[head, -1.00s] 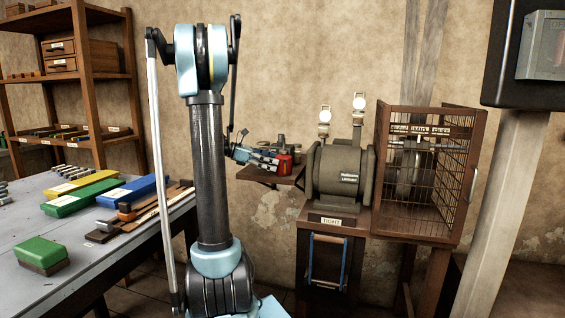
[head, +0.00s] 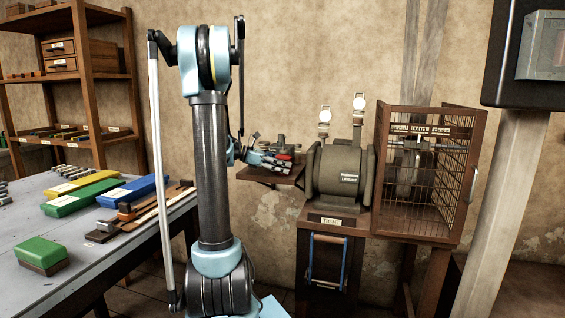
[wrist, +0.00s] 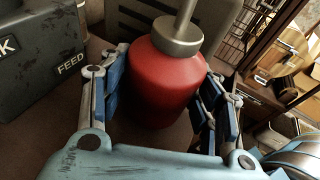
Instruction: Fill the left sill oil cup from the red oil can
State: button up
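The red oil can (wrist: 165,85), with a grey collar and spout, stands upright between my gripper's fingers in the wrist view. In the head view only a small red part of the can (head: 285,157) shows behind the fingers. My gripper (wrist: 163,95) is open around the can, with a blue-padded finger close on each side; whether either pad touches cannot be told. The can is over a small wall shelf (head: 250,175). Two oil cups with pale round tops, the left one (head: 324,118) and the right one (head: 359,105), stand on the grey machine.
The dark grey machine (head: 338,170) is right of the shelf, on a wooden stand. A wire cage (head: 455,180) adjoins it. A dark box marked FEED (wrist: 40,70) lies close left of the can. A workbench (head: 75,262) with coloured boxes is at left.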

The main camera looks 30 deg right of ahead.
aim_at(283, 151)
jog(key=c, duration=0.5)
jog(key=shift+r, duration=2.5)
